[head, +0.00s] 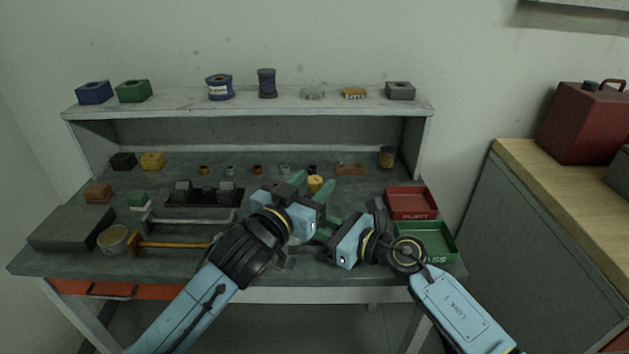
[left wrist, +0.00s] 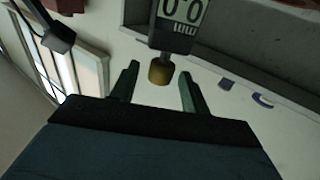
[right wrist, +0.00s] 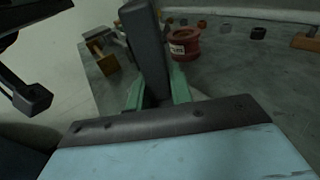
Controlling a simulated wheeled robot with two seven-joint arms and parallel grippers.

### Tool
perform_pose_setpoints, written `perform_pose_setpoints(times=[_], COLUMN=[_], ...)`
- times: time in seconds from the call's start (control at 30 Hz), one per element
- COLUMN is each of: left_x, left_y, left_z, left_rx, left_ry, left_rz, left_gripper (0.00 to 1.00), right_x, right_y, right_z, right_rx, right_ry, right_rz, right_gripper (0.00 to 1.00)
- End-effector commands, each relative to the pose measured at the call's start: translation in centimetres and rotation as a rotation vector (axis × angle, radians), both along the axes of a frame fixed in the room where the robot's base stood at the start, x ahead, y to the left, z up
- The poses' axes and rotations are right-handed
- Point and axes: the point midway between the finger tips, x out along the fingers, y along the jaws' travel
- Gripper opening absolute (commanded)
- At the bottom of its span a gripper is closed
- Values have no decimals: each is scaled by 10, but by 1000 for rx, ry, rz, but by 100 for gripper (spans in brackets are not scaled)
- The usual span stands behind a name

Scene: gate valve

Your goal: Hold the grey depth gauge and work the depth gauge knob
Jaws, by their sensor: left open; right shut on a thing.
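The grey depth gauge (right wrist: 147,45) stands between the fingers of my right gripper (right wrist: 158,88) in the right wrist view, and that gripper is shut on it. In the left wrist view the gauge's display (left wrist: 182,14) reads 0.0, with the brass-yellow depth gauge knob (left wrist: 160,72) at its end. My left gripper (left wrist: 160,78) is open, one finger on each side of the knob with gaps showing. In the head view the knob (head: 315,183) shows between the left fingers (head: 317,188). Most of the gauge is hidden there behind my grippers.
A red tray (head: 411,203) and a green tray (head: 440,238) lie at the bench's right. A yellow-handled hammer (head: 175,244), a round tin (head: 113,240) and a grey block (head: 72,228) lie left. Small parts line the back, below a raised shelf (head: 250,106).

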Motion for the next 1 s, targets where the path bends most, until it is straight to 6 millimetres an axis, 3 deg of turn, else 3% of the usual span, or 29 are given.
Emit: perform_pose_setpoints(times=[0.2,0.5,0.8,1.0], left_x=[12,13,13,12], left_y=[-7,-8,-8,-10], left_z=[0,0,0,0], left_rx=[1,2,2,-4], left_ry=[-2,-1,-1,-1], left_rz=[0,0,0,17], left_gripper=[46,45,6,3], right_x=[0,0,0,0], right_y=[0,0,0,0], right_z=[-2,-2,-2,-2], right_rx=[-2,-2,-3,-3], right_ry=[2,2,2,2], right_rz=[0,0,-1,-1], right_gripper=[9,9,9,9])
